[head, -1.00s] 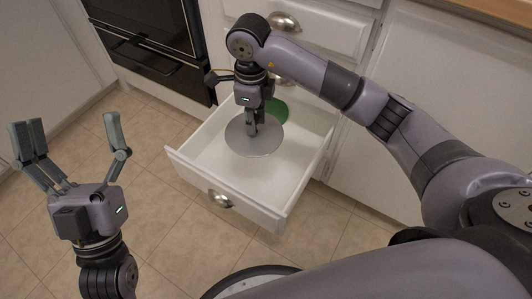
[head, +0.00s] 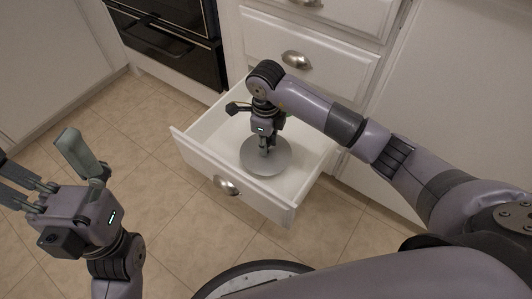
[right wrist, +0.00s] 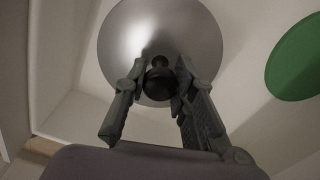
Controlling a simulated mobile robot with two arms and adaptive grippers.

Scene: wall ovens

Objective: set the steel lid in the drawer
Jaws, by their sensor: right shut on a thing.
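The steel lid (head: 270,167) is a round grey disc with a dark knob (right wrist: 158,86). It is inside the open white drawer (head: 240,199), over the front part of its floor. My right gripper (head: 264,151) points down and is shut on the knob, which shows between its fingers in the right wrist view. I cannot tell if the lid touches the drawer floor. My left gripper (head: 38,163) is open and empty at the left, well away from the drawer.
Closed drawers (head: 300,62) stand above and behind. A black oven (head: 170,40) is at the back left. Tiled floor lies clear left of the drawer.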

